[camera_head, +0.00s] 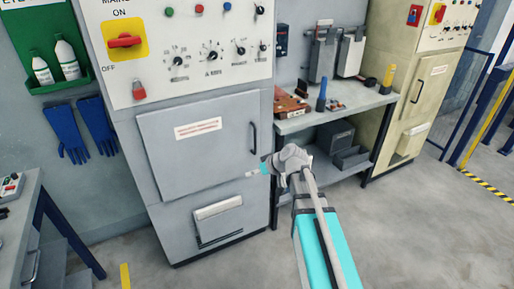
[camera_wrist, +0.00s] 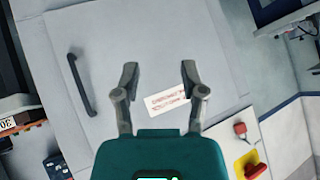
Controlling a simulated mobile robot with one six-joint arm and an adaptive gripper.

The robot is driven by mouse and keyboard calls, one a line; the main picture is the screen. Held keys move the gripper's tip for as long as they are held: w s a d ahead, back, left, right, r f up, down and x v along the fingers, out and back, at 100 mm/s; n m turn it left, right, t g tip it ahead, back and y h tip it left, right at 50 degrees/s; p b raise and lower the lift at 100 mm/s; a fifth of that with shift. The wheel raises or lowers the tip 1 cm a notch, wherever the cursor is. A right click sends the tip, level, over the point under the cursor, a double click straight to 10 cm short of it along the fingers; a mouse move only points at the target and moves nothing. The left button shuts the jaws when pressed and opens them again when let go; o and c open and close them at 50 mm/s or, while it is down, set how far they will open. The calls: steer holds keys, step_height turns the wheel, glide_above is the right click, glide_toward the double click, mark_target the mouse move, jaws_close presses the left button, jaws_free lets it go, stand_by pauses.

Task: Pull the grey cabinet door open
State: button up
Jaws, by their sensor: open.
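The grey cabinet door (camera_head: 180,160) is on the front of the tall grey cabinet and looks shut. Its dark vertical handle (camera_head: 253,137) is near the door's right edge. In the head view my gripper (camera_head: 254,173) is small, below the handle.
A vent panel (camera_head: 218,220) is below the door. A workbench (camera_head: 335,118) with tools stands right of the cabinet, close to my arm. A beige cabinet (camera_head: 415,85) is farther right. A table (camera_head: 22,205) is at the left. Floor in front of the cabinet is clear.

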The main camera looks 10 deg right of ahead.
steer(key=w+d+f+t+b, duration=0.2)
steer(key=w+d+t+b, duration=0.3)
steer(key=w+b, duration=0.2)
steer(key=w+d+f+t+y+b, duration=0.1)
steer(key=w+d+t+b, duration=0.3)
steer(key=w, duration=0.5)
steer(key=d+f+b, duration=0.1)
steer(key=d+b, duration=0.1)
steer(key=b, duration=0.1)
steer(key=shift+t+b, duration=0.4)
glide_above(255, 152)
steer(key=w, duration=0.1)
steer(key=shift+d, duration=0.1)
jaws_close()
